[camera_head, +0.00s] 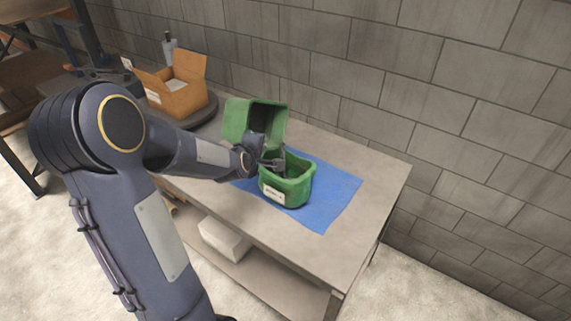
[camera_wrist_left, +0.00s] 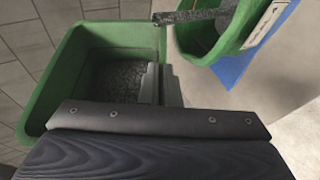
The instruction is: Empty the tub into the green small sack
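The green tub (camera_head: 238,116) is tilted behind the green small sack, its open side facing the front. Its green wall also shows in the left wrist view (camera_wrist_left: 45,85), with dark grey loose-looking matter inside. The green small sack (camera_head: 290,190) stands upright and open, with a white label on its front; its green side shows in the left wrist view (camera_wrist_left: 232,40). A grey speckled strip (camera_wrist_left: 195,16) lies across its mouth there. My left gripper (camera_wrist_left: 160,85) has its fingers closed at the tub's near rim. My right gripper is not in view.
An open cardboard box (camera_head: 180,98) is on a dark round stand at the back left. A block wall borders the table. The table's right end is clear.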

